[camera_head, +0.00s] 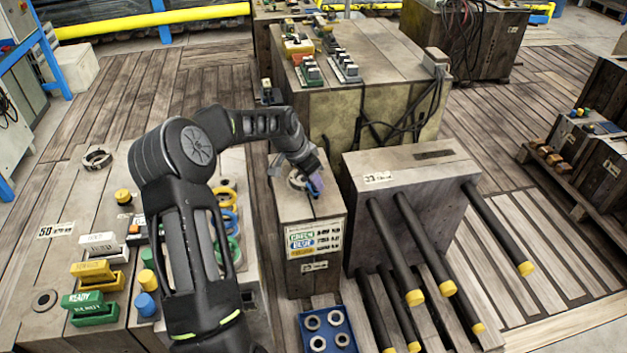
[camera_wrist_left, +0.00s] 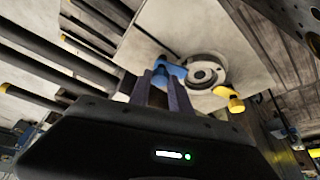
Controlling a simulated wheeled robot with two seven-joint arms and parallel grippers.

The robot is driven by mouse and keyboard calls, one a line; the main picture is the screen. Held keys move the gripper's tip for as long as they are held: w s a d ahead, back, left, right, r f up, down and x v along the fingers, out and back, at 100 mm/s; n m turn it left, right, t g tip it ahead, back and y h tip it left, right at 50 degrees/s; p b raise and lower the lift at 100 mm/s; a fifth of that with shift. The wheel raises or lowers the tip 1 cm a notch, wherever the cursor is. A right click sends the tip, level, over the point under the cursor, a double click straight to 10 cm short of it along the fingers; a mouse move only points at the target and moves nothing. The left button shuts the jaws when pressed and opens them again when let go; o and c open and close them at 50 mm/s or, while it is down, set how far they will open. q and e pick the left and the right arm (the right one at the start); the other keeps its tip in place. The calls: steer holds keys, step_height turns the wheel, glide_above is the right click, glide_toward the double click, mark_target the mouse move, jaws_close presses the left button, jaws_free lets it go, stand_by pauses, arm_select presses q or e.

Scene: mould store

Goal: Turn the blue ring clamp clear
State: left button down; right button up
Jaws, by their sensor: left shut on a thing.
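The blue ring clamp (camera_wrist_left: 174,69) shows in the left wrist view at the left side of a grey metal ring (camera_wrist_left: 206,68) on a pale surface. A yellow clamp (camera_wrist_left: 231,100) sits at the ring's other side. My left gripper (camera_wrist_left: 164,88) has its two dark purple fingers at the blue clamp and is shut on it. In the head view my left gripper (camera_head: 315,184) is over the top of a narrow wooden box (camera_head: 317,210), beside the ring (camera_head: 297,181). The fingers and arm hide part of the blue clamp there. My right gripper is not in view.
A bench (camera_head: 40,255) at left holds coloured blocks, labelled trays and rings. A grey block with several yellow-tipped black bars (camera_head: 410,180) stands close right of the box. A blue tray (camera_head: 327,331) with rings lies in front. A bigger crate (camera_head: 375,55) stands behind.

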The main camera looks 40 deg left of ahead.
arm_select(q)
steer(key=n+b, duration=0.1)
steer(key=n+y+b, duration=0.1)
steer(key=n, duration=0.1)
steer(key=n+y+b, duration=0.1)
steer(key=n, duration=0.1)
steer(key=shift+w+d+f, duration=0.1)
steer(key=shift+d, duration=0.2)
steer(key=n+b, duration=0.1)
steer(key=n, duration=0.1)
steer(key=n+y+b, duration=0.1)
steer(key=n, duration=0.1)
steer(key=shift+d+n+y, duration=0.15)
steer(key=shift+n+y, duration=0.15)
steer(key=n+g+y+b, duration=0.1)
steer(key=n, duration=0.2)
steer(key=shift+w+n, duration=0.1)
steer(key=shift+n, duration=0.2)
steer(key=shift+w+d+n+g+y, duration=0.15)
steer(key=shift+n+g, duration=0.3)
steer(key=shift+n, duration=0.5)
steer(key=shift+s+a+n+g+y, duration=0.1)
steer(key=shift+n+g+y, duration=0.25)
steer(key=shift+n, duration=0.6)
steer(key=c, duration=1.2)
jaws_free()
steer(key=p+v, duration=0.1)
steer(key=v, duration=0.7)
steer(key=shift+w, duration=0.15)
